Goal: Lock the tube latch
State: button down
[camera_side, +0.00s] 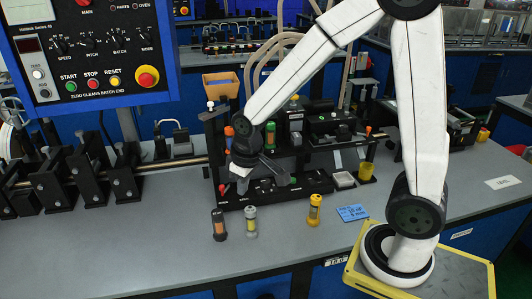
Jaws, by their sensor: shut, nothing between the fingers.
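My gripper (281,172) is low in front of the black tape payoff station (315,150), at its left half, with its fingers shut and empty. The fingers are small and dark against the station, so I cannot tell whether they touch anything. I cannot make out the tube latch for certain; my wrist and gripper cover part of the station's front.
Three small capped tubes stand on the grey bench: one orange and dark (218,226), one pale (251,222), one yellow (314,210). A blue card (352,213) lies to their right. A control panel (88,48) hangs at upper left. The front bench is mostly clear.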

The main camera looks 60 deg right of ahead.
jog(key=w+d+n+g, duration=0.1)
jog(key=w+d+g, duration=0.1)
jog(key=w, duration=0.9)
jog(key=w+d+n+g, duration=0.2)
jog(key=w+d, duration=0.1)
jog(key=w, duration=0.8)
jog(key=shift+w+d+f+h, duration=0.15)
jog(key=shift+w+f+h, duration=0.1)
jog(key=shift+w+h, duration=0.15)
jog(key=shift+f, duration=0.1)
jog(key=x, duration=1)
jog(key=shift+s, duration=0.3)
jog(key=shift+s+d, duration=0.15)
jog(key=shift+s, duration=0.1)
jog(key=shift+s+d, duration=0.25)
jog(key=shift+s, duration=0.55)
jog(key=shift+s+d, duration=0.25)
jog(key=shift+s, duration=0.55)
